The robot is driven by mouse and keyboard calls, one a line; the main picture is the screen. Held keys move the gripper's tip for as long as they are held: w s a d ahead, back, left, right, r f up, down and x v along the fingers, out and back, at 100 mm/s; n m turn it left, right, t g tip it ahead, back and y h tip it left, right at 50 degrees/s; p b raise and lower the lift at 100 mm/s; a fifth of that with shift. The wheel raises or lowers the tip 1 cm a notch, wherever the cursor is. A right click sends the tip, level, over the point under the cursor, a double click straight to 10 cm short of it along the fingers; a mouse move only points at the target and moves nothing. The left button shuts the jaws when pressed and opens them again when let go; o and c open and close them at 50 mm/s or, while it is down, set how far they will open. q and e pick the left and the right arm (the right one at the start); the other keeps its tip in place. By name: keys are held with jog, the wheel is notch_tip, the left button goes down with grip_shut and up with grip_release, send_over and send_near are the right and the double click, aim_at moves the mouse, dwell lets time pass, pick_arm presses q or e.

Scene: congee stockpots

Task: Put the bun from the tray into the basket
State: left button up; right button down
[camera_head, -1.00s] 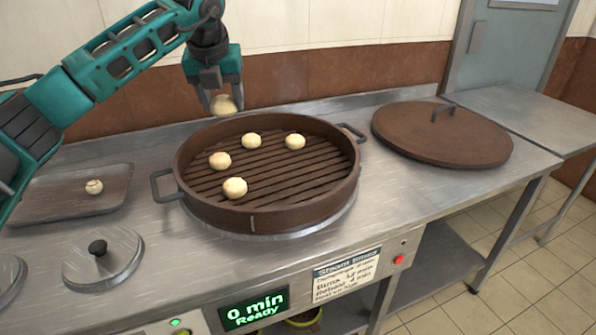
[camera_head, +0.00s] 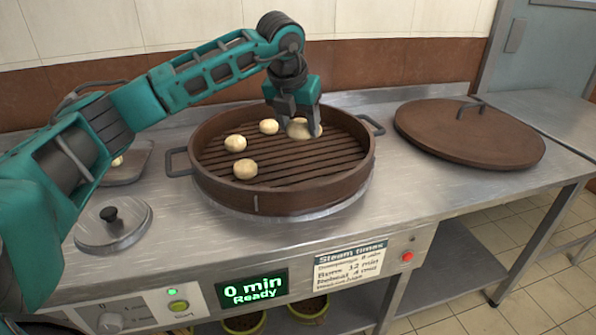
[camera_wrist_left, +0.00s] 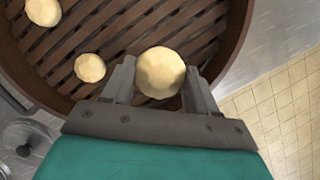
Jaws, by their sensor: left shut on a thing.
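My left gripper (camera_head: 300,128) is shut on a pale round bun (camera_head: 298,129), held over the right part of the brown slatted basket (camera_head: 283,203). The held bun also shows between the fingers in the left wrist view (camera_wrist_left: 160,72). Whether it touches the slats I cannot tell. Other buns rest in the basket: one at the back (camera_head: 269,126), one at the left (camera_head: 235,143) and one in front (camera_head: 245,169). The gripper hides the spot behind it. The grey tray (camera_head: 134,166) is at the left, mostly behind my arm, with a bun (camera_head: 117,161) partly showing.
A brown lid (camera_head: 470,138) with a handle lies on the counter to the right. A small round metal lid (camera_head: 112,222) with a black knob is at the front left. The counter between basket and brown lid is free. A control panel (camera_head: 253,287) is on the front.

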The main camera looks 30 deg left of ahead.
pick_arm(q)
send_over(301, 178)
jog(key=s, duration=0.2)
jog(key=f, duration=0.5)
jog(key=shift+w+d+f+b, duration=0.15)
jog(key=shift+w+b, duration=0.1)
jog(key=shift+b, duration=0.1)
notch_tip(301, 178, down, 5)
jog(key=shift+f+b, duration=0.2)
jog(key=shift+b, duration=0.45)
jog(key=shift+f, duration=0.3)
jog(key=shift+f, duration=0.1)
jog(key=shift+f, duration=0.15)
jog(key=o, duration=1)
jog(key=shift+o, duration=0.2)
